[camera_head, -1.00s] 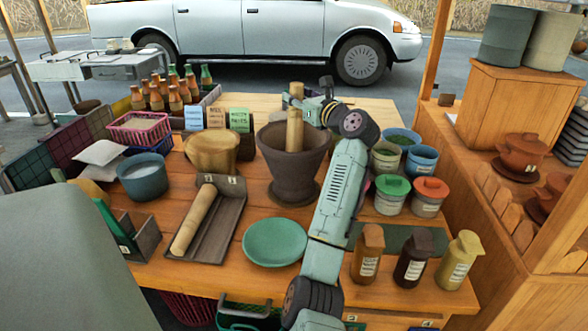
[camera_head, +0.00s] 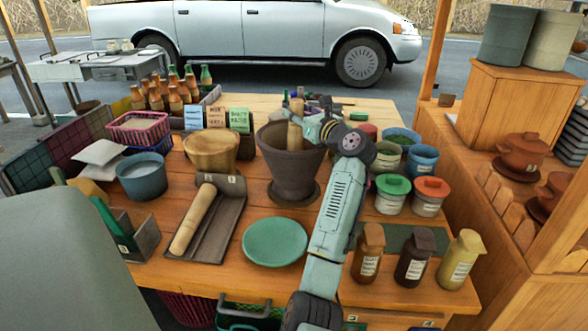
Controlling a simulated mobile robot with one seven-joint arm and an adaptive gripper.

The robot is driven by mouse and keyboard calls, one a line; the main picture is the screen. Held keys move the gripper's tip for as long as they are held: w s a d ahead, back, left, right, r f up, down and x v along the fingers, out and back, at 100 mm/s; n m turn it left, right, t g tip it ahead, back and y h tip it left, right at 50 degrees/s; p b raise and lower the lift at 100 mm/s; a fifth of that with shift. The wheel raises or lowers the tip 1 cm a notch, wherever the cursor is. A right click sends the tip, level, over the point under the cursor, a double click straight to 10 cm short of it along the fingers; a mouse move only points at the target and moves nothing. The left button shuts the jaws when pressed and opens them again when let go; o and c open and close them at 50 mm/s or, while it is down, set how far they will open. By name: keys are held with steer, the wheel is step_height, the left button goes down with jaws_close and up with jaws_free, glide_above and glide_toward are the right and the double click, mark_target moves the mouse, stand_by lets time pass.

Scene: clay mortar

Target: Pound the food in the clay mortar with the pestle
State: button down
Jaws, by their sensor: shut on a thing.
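The dark brown clay mortar (camera_head: 293,172) stands upright on the wooden table. A wooden pestle (camera_head: 295,136) stands nearly upright in it, its upper part above the rim and its lower end hidden inside. My gripper (camera_head: 301,122) reaches over the mortar from the right and is shut on the upper part of the pestle; the fingers are small and partly hidden by my wrist. The food in the mortar is not visible.
A green plate (camera_head: 275,243) lies in front of the mortar. A wooden bowl (camera_head: 211,151) and a tray (camera_head: 228,218) holding another wooden stick (camera_head: 198,217) are to the left. Lidded pots (camera_head: 392,194) and several spice bottles (camera_head: 415,256) stand close on the right.

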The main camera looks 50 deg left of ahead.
mark_target(297, 100)
steer(key=shift+r+p, duration=0.4)
steer(key=shift+r, duration=2.1)
steer(key=shift+f+b, duration=0.45)
steer(key=shift+f, duration=2.15)
step_height(297, 100, up, 5)
steer(key=shift+r+p, duration=0.15)
steer(key=shift+p, duration=0.3)
